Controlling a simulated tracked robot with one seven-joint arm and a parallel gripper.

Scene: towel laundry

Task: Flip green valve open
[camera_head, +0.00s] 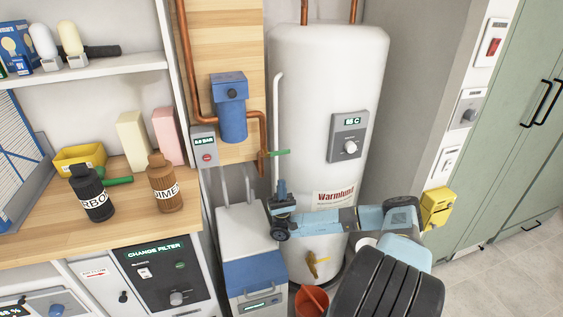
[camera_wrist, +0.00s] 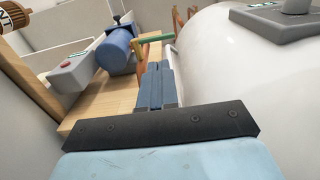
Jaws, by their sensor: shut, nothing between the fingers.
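The green valve handle (camera_head: 278,153) sticks out to the right from the copper pipe (camera_head: 262,135), beside the white water tank (camera_head: 325,90). It lies about level in the head view. My gripper (camera_head: 281,186) is shut and empty, below the handle and in front of the tank, with its fingers pointing up. In the wrist view the green handle (camera_wrist: 158,38) shows just beyond the tips of my gripper (camera_wrist: 156,66). I see no clear contact between them.
A blue filter housing (camera_head: 231,108) and a grey box with a red button (camera_head: 204,146) sit left of the valve. A grey-blue unit (camera_head: 252,262) stands below. The tank wall is close on the right. Bottles and a yellow bin (camera_head: 79,159) stand on the wooden counter.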

